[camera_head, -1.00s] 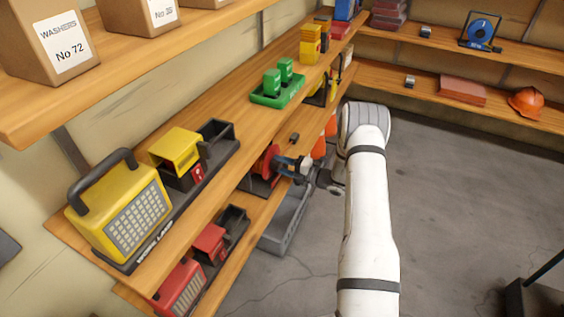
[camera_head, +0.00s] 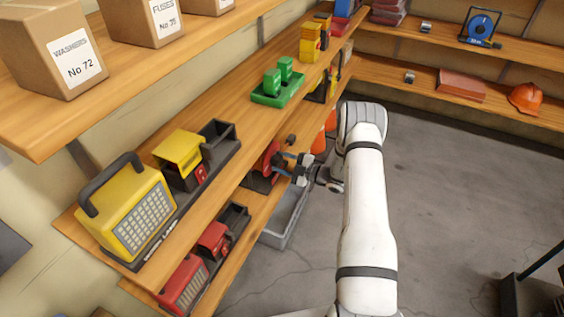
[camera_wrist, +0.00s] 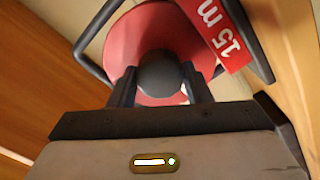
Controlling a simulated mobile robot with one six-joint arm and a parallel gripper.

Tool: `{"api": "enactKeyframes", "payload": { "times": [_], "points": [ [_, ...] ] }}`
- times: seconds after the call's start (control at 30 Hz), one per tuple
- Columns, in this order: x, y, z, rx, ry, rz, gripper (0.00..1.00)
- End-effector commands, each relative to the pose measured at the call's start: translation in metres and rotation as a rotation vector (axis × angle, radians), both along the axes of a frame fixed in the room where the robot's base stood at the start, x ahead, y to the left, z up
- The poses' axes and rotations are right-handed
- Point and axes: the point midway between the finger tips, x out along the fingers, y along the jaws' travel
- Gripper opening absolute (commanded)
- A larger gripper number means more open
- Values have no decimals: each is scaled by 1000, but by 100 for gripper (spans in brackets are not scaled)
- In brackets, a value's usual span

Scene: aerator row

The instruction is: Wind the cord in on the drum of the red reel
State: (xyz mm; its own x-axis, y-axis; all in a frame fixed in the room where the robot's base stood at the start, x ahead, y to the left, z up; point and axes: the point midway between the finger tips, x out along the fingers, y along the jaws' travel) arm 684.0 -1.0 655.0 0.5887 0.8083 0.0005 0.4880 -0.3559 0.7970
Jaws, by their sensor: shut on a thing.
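The red reel (camera_head: 268,157) stands on the lower shelf, left of my gripper (camera_head: 284,161). In the wrist view its round red face (camera_wrist: 128,38) fills the top middle, inside a dark tube frame (camera_wrist: 92,62). A red tag (camera_wrist: 220,35) reading "15 m" hangs at its right. My gripper's two dark fingers (camera_wrist: 160,88) are shut on a round dark knob (camera_wrist: 157,72) in front of the red face. The knob seems to be the reel's crank grip. The cord cannot be made out, and the drum is mostly hidden.
The upper shelf's wooden edge (camera_head: 228,177) runs close above the reel. A grey bin (camera_head: 285,218) is below my gripper.

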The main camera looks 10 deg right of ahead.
Motion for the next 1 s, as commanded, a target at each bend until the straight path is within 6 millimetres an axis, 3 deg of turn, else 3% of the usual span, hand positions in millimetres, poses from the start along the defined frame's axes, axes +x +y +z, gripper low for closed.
{"api": "enactKeyframes", "payload": {
  "times": [0.53,0.57,0.6,0.8,1.0],
  "points": [
    [0,-1,-2,14,23,-2,22],
    [0,-1,-2,14,23,-2,46],
    [0,-1,-2,13,23,-2,49],
    [0,0,-1,14,21,0,66],
    [0,0,0,13,20,1,66]
  ]
}}
